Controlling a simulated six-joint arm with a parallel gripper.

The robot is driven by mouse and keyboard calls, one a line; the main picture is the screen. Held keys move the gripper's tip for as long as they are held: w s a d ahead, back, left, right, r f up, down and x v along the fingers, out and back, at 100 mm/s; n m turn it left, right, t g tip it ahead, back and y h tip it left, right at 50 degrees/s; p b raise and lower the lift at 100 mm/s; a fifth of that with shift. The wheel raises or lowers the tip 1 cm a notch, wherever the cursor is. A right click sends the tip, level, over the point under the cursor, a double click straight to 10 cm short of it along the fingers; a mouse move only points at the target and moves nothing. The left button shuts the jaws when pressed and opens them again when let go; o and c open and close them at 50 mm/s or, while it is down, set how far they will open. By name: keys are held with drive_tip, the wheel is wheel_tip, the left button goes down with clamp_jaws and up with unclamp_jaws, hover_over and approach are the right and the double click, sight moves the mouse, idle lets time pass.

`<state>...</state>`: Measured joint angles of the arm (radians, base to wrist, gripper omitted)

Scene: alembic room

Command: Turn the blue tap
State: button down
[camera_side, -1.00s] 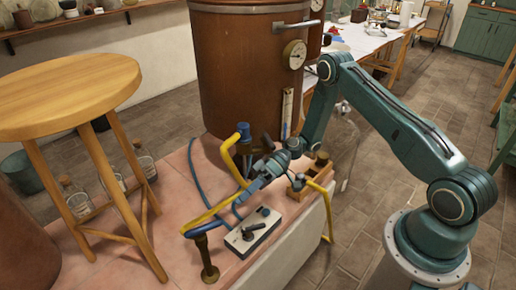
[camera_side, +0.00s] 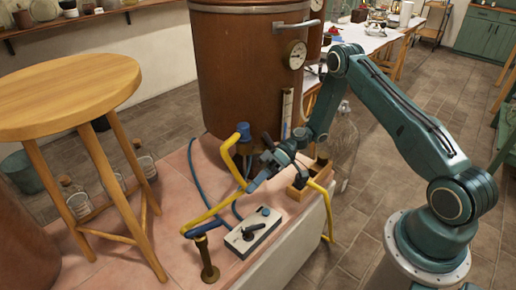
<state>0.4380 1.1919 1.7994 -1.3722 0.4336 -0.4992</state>
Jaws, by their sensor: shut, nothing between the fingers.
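A blue tap-like fitting (camera_side: 243,130) sits at the top of a bent yellow pipe (camera_side: 229,160), low against the copper drum. A white box (camera_side: 252,236) on the pink tiled top carries a dark lever and a small blue knob (camera_side: 265,211). I cannot tell for certain which blue part is the tap. My gripper (camera_side: 252,187) is shut and empty, pointing down and left above the tiles. It is below the blue fitting and above the white box. Whether its fingertips touch the yellow pipe is unclear.
The copper drum (camera_side: 240,75) with a gauge (camera_side: 295,54) stands behind. A brass stand (camera_side: 208,262) with a yellow pipe is at front left. A wooden box (camera_side: 299,193) is right of my gripper. A wooden stool (camera_side: 65,90) stands at left.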

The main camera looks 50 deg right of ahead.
drive_tip(key=s+r+h, duration=0.2)
drive_tip(key=r+h, duration=0.2)
drive_tip(key=r, duration=0.5)
drive_tip(key=s+r+h, duration=0.3)
drive_tip(key=r+h, duration=0.2)
drive_tip(key=r, duration=0.3)
drive_tip(key=s+d+r+m+t+h, duration=0.35)
drive_tip(key=s+r, duration=0.25)
drive_tip(key=s, duration=0.3)
drive_tip(key=s+d+r+m+t+h, duration=0.25)
drive_tip(key=s+d+r, duration=0.2)
drive_tip(key=s, duration=0.45)
drive_tip(key=w+a+f+n+g+y, duration=0.25)
drive_tip(key=w+a+n+g, duration=0.35)
drive_tip(key=w+a+n, duration=0.85)
drive_tip(key=w+a+f+n+g, duration=0.1)
drive_tip(key=w+a+f+n, duration=0.1)
drive_tip(key=f+n, duration=0.3)
drive_tip(key=w+a+f+n+g+h, duration=0.1)
drive_tip(key=w+a+f+n, duration=0.2)
drive_tip(key=f+n, duration=0.2)
drive_tip(key=w+a+f+n+g, duration=0.2)
drive_tip(key=a+f+n, duration=0.1)
drive_tip(key=f+n, duration=0.3)
drive_tip(key=shift+w+a+n, duration=0.3)
drive_tip(key=shift+a+n, duration=0.05)
drive_tip(key=shift+n, duration=0.3)
